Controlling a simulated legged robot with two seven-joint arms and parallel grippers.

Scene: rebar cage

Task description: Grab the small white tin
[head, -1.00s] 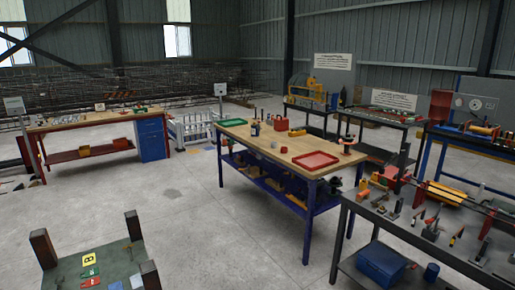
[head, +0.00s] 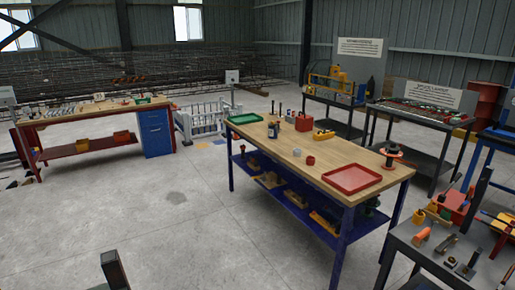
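A small whitish object (head: 297,152), which looks like the small white tin, stands on the wooden top of the blue-legged workbench (head: 275,150). It is just left of a small red cup-like object (head: 310,160), near the middle of the bench top. It is too small to make out any detail.
The bench also holds a green tray (head: 245,119), a red tray (head: 352,179), dark bottles (head: 273,130) and a red container (head: 303,122). A grey tool table (head: 440,262) stands close at its right. Grey floor (head: 190,235) is open on the left.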

